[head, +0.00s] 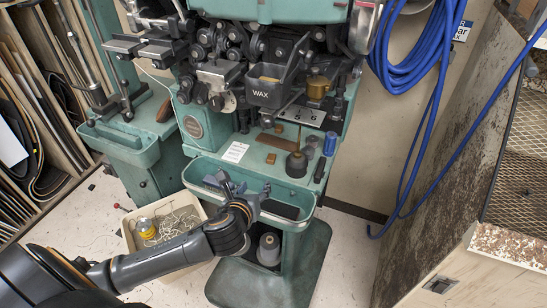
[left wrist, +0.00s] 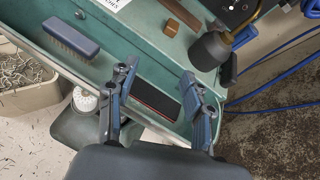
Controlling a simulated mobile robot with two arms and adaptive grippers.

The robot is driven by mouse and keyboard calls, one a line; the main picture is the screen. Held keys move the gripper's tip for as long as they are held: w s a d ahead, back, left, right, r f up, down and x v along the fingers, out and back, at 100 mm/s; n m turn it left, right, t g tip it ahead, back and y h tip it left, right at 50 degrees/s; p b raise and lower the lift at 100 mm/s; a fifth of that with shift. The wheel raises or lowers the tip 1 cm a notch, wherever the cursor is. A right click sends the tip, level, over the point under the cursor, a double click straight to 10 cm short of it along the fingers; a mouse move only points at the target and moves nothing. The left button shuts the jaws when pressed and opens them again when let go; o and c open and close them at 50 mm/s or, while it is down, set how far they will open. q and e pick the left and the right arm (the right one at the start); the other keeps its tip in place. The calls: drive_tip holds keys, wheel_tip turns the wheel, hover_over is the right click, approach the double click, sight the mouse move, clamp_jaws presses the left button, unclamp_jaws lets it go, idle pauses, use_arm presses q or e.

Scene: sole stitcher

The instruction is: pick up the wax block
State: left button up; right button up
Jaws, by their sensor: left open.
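A small amber-brown block (head: 270,158), which looks like the wax block, lies on the green machine ledge behind the tray. It also shows in the left wrist view (left wrist: 171,27), beyond my fingertips. My left gripper (head: 246,188) is open and empty over the green tray (head: 205,168). In the left wrist view its two fingers (left wrist: 158,74) stand apart, with a dark flat bar (left wrist: 155,98) in the tray below and between them. The block is farther back than the fingers, and nothing touches it. My right gripper is in neither view.
A brush (left wrist: 70,38) lies in the tray's left part. A black oil can (head: 296,164) stands close right of the block; a white card (head: 235,152) lies to its left. The wax pot (head: 266,92) hangs above. A bin of thread scraps (head: 130,232) stands on the floor.

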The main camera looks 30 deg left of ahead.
use_arm(q)
drive_tip(key=w+r+m, duration=0.1)
drive_tip(key=w+m, duration=0.1)
drive_tip(key=m, duration=0.1)
approach(270, 159)
drive_tip(key=shift+t, duration=0.3)
drive_tip(key=w, duration=0.1)
drive_tip(key=w+a+f, duration=0.1)
drive_tip(key=w+f, duration=0.1)
drive_tip(key=shift+a+f, duration=0.2)
drive_tip(key=shift+a, duration=0.05)
drive_tip(key=shift+w+f, duration=0.1)
drive_tip(key=shift+w, duration=0.55)
drive_tip(key=x, duration=0.4)
drive_tip(key=shift+w+d, duration=0.15)
drive_tip(key=shift+d, duration=0.1)
drive_tip(key=shift+c, duration=0.2)
drive_tip(key=c, duration=0.8)
